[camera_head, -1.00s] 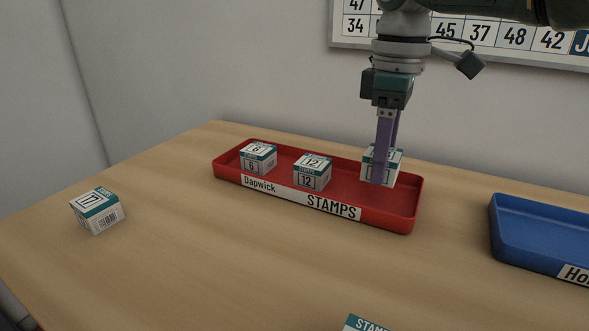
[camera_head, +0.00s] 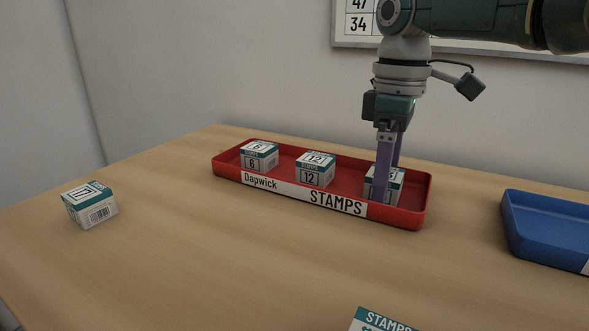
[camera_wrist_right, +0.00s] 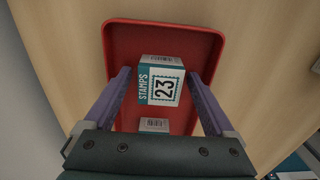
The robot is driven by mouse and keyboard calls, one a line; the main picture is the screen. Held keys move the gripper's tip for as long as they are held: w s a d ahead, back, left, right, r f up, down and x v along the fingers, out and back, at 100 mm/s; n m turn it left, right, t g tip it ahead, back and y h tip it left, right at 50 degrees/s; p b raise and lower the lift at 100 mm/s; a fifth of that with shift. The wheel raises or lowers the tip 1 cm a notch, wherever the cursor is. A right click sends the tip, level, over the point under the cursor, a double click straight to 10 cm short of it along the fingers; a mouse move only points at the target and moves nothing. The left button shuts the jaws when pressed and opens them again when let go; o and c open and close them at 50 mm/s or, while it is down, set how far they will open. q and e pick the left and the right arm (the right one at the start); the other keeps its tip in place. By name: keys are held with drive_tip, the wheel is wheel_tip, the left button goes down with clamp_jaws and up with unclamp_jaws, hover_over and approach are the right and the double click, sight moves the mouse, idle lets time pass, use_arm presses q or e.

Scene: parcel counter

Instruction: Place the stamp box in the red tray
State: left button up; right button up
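The stamp box marked 23 (camera_wrist_right: 164,86), white and teal, sits upright in the red tray (camera_head: 411,216) at its right end; it also shows in the head view (camera_head: 395,187). My right gripper (camera_head: 388,180) points down with one purple finger on each side of this box. In the wrist view a narrow gap shows between the fingers (camera_wrist_right: 160,72) and the box, so the gripper is open around it. The front finger hides part of the box in the head view. My left gripper is not in view.
Boxes 6 (camera_head: 259,156) and 12 (camera_head: 315,170) stand in the tray's left and middle. Box 17 (camera_head: 90,205) lies on the table at left, and another stamp box (camera_head: 378,321) is cut off at the bottom edge. A blue tray (camera_head: 545,225) stands at right.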

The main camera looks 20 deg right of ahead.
drive_tip(key=shift+r, duration=0.25)
wheel_tip(320, 180, up, 12)
drive_tip(key=p, duration=0.2)
